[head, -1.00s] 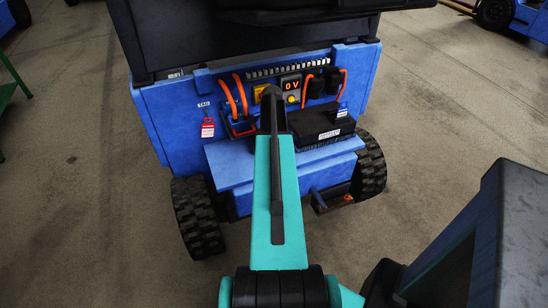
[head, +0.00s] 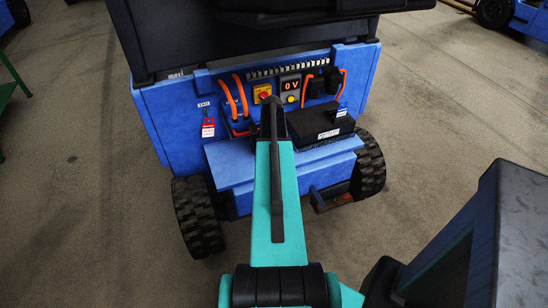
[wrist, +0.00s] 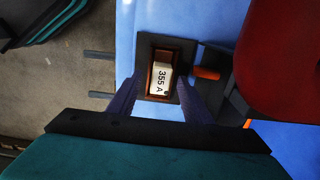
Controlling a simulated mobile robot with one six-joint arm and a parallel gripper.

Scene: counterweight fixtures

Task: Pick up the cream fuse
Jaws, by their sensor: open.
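The cream fuse (wrist: 158,78), marked "355 A", sits in a dark rectangular holder (wrist: 173,45) with an orange-brown inner edge, in the wrist view. My gripper (wrist: 156,84) is open, with one finger to the left and one to the right of the fuse. The fingers overlap the holder's sides in the picture; I cannot tell if they touch anything. Nothing is held. In the head view the fuse is hidden behind my arm, and my gripper cannot be made out.
The blue truck's panel (head: 180,128) carries a "0 V" display (head: 290,85), a red-and-yellow switch (head: 264,93), orange cables (head: 241,94) and a red tag (head: 208,128). A black box (head: 322,124) stands right of my arm. A large dark red shape (wrist: 285,55) fills the wrist view's upper right.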

